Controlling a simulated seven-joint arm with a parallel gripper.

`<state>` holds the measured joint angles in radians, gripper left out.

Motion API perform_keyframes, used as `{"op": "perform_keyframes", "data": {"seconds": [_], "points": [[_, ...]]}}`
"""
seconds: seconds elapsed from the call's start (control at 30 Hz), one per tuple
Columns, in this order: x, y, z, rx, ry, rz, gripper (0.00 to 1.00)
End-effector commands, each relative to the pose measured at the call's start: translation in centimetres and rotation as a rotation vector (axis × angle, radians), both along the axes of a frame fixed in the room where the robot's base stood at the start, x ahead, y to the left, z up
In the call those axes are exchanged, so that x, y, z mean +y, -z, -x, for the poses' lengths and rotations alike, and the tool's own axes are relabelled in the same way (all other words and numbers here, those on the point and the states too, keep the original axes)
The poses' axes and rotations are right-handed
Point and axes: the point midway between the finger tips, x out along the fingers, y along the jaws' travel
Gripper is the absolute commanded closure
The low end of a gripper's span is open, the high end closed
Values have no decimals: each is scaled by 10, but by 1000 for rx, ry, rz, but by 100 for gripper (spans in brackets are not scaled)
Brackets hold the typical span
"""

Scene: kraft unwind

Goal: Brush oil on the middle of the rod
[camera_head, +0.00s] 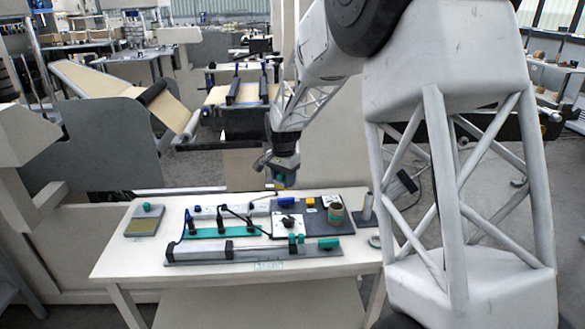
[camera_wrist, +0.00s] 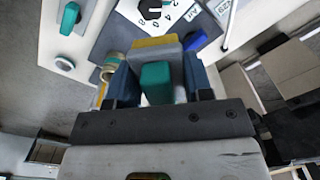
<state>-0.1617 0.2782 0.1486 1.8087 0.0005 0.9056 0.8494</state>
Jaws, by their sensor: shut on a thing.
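My gripper (camera_wrist: 156,85) is shut on a teal-handled tool, probably the brush (camera_wrist: 156,80), with a grey part and a yellowish edge beyond the handle. In the head view my gripper (camera_head: 279,176) is above the back of the white table, with the tool pointing down and touching nothing I can make out. The likely rod (camera_head: 262,247) is a silver bar lying along a grey rail with black blocks near the table's front. My gripper is behind and above it. A small tan and green pot (camera_head: 335,213) stands on the dark mat at the right; its contents are not visible.
A green strip (camera_head: 205,232) with black uprights and cables lies behind the rail. A tray (camera_head: 143,224) sits at the left.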

Motion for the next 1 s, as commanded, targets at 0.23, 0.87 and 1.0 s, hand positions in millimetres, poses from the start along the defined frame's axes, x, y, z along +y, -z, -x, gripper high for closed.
{"op": "perform_keyframes", "data": {"seconds": [0.23, 0.87, 1.0], "points": [[39, 23, 30, 0, 223, 0, 72], [115, 75, 107, 0, 768, -1, 72], [123, 81, 118, 0, 838, 0, 72]]}}
